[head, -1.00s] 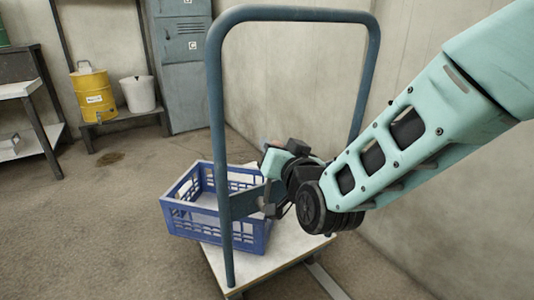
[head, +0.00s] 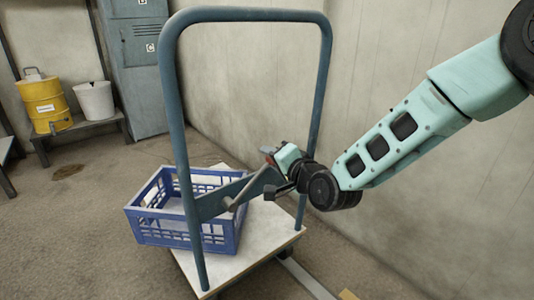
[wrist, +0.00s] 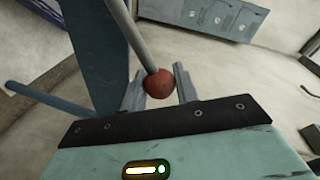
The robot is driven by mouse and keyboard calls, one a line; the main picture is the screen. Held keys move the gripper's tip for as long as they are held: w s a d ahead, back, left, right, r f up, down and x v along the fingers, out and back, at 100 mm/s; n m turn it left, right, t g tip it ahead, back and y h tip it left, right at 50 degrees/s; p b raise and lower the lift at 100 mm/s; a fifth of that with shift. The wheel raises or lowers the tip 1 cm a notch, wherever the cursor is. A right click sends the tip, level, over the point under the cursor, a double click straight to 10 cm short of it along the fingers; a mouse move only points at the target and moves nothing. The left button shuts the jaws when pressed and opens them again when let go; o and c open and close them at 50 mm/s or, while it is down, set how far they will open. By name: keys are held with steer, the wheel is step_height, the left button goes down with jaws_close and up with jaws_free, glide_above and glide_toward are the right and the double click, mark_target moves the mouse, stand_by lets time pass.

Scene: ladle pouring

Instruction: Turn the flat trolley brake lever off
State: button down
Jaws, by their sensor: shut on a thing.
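The flat trolley has a blue tubular handle frame (head: 171,100) and a pale deck (head: 262,232). A blue-grey plate (head: 212,204) sits between the frame's posts. The brake lever (head: 247,190), a grey rod, slopes up and right from this plate. Its red ball knob (wrist: 159,83) is between my gripper's fingers (wrist: 160,88) in the wrist view. My gripper, in the head view (head: 270,156), is shut on this knob, inside the handle frame near its right post. The fingers partly hide the knob in the head view.
A blue crate (head: 147,222) stands on the deck's left part. A bare wall (head: 400,150) runs close along the right. A yellow container (head: 46,102) and white bucket (head: 94,101) stand on a bench at the back left, beside a grey locker (head: 140,70).

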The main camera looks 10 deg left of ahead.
steer(key=shift+w+d+f+m, duration=0.15)
steer(key=shift+f+m, duration=0.15)
steer(key=shift+f, duration=0.05)
stand_by(0.3)
steer(key=c, duration=1.1)
jaws_free()
steer(key=p+v, duration=0.5)
steer(key=v, duration=1.2)
steer(key=shift+d, duration=0.2)
